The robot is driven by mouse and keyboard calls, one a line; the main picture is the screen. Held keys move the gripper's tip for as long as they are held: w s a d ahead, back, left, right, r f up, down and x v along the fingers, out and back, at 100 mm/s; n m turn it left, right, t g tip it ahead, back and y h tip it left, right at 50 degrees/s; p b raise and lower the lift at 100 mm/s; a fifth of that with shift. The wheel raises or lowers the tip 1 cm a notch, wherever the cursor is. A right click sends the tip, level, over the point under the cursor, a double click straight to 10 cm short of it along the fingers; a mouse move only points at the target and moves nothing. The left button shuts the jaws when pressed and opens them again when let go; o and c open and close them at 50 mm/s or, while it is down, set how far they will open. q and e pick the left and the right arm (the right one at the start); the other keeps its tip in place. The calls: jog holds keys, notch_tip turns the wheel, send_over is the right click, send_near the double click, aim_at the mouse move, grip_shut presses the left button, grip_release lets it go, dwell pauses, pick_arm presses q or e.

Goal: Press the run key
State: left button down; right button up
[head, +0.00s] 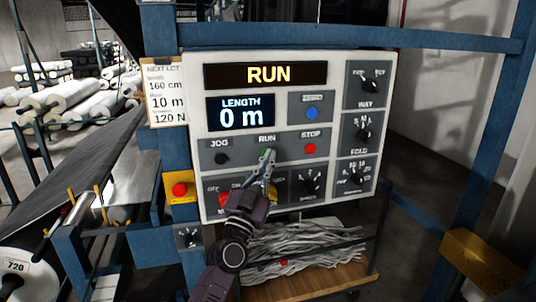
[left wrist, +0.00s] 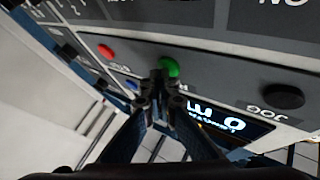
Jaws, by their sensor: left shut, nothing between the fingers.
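The control panel (head: 290,130) is pale with a display reading RUN (head: 268,75) and a length screen (head: 241,114) reading 0 m. The green run key (head: 267,152) lies between the black jog key (head: 222,158) and the red stop key (head: 310,149). My left gripper (head: 267,158) is shut and empty, its tips at the run key and partly covering it. In the left wrist view the green run key (left wrist: 170,67) shows just beyond the fingertips; I cannot tell whether they touch it. My right gripper is not in view.
Rotary knobs (head: 363,133) line the panel's right side. A red button on a yellow box (head: 180,189) sits left of the panel. Blue frame posts (head: 162,100) stand around it. Grey strips lie in a wooden-based tray (head: 320,285) below. White and dark rolls (head: 80,100) lie behind left.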

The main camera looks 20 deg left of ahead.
pick_arm(q)
jog(key=shift+s+d+p, duration=0.35)
jog(key=shift+s, duration=0.2)
jog(key=s+d+p, duration=0.1)
jog(key=s, duration=0.1)
jog(key=s+d+p, duration=0.2)
dwell(0.4)
jog(key=shift+a+f, duration=0.1)
dwell(0.5)
